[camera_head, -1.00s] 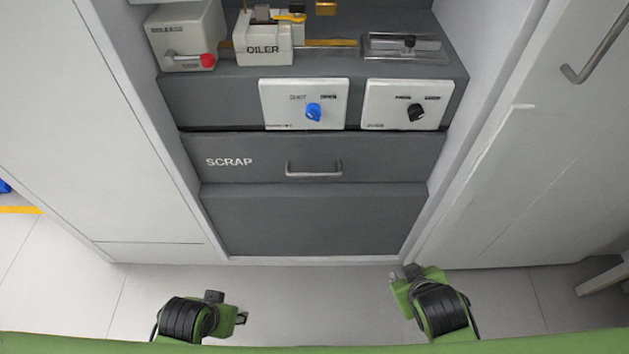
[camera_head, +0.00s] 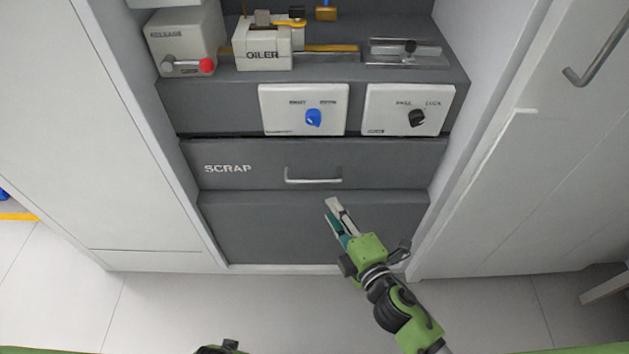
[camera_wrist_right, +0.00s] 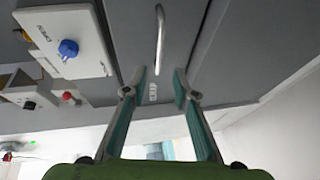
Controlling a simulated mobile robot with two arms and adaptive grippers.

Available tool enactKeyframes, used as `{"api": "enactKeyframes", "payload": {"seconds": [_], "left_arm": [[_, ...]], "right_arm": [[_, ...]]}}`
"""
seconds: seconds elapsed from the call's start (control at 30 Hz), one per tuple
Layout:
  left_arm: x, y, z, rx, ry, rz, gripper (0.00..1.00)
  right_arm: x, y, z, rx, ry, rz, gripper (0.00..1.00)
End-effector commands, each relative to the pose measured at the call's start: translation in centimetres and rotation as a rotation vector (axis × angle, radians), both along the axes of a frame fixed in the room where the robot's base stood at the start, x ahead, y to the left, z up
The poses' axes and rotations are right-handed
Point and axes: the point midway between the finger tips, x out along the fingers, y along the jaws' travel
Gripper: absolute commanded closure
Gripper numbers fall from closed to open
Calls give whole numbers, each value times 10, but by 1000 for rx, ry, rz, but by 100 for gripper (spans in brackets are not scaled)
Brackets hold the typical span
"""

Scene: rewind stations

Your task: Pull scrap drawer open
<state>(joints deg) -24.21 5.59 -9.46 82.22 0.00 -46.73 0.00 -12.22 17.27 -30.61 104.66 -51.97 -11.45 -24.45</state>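The scrap drawer (camera_head: 390,162) is a dark grey front with a white SCRAP label, and it looks shut. Its silver bar handle (camera_head: 313,180) is on the front, and it also shows upright at the top of the right wrist view (camera_wrist_right: 160,38). My right gripper (camera_head: 333,208) is below the handle in the head view, apart from it and pointing up toward it. In the right wrist view its two fingers (camera_wrist_right: 160,78) are spread, with nothing between them and the handle beyond the gap. Only a sliver of my left arm shows at the bottom edge; its gripper is hidden.
Above the drawer are a panel with a blue knob (camera_head: 313,118) and one with a black knob (camera_head: 416,118). An oiler (camera_head: 263,52) and a box with a red knob (camera_head: 186,40) stand on the shelf. White cabinet walls flank the drawer.

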Motion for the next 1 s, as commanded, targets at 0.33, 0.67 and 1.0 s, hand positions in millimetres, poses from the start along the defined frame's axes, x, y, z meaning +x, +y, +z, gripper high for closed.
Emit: {"api": "enactKeyframes", "payload": {"seconds": [0.33,0.67,1.0], "left_arm": [[10,-1,11,-1,-10,2,60],[22,-3,34,-2,-22,5,60],[24,-3,39,-2,-23,5,60]], "right_arm": [[67,27,-12,4,0,-4,74],[109,46,-21,4,2,-4,74],[114,48,-22,4,3,-4,74]]}}
